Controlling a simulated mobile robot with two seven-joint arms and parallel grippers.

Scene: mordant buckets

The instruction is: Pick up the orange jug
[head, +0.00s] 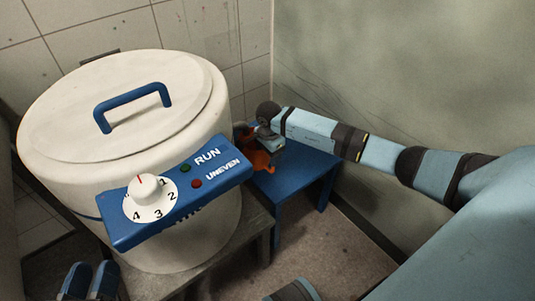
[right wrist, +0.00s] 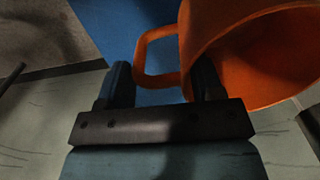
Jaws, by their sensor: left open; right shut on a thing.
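The orange jug (head: 262,160) is at the blue table, mostly hidden behind my right gripper (head: 262,128) in the head view. In the right wrist view the jug (right wrist: 225,22) shows its open mouth and its loop handle (right wrist: 142,55). I cannot tell whether the jug touches the table. My left gripper (head: 90,272) is open and empty at the bottom left of the head view, low in front of the white drum, partly cut off by the frame.
A large white lidded drum (head: 60,140) with a blue handle and blue control panel (head: 118,231) stands left of the jug on a grey bench (head: 250,235). The low blue table (head: 300,177) stands in the corner by the walls. Floor in front is clear.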

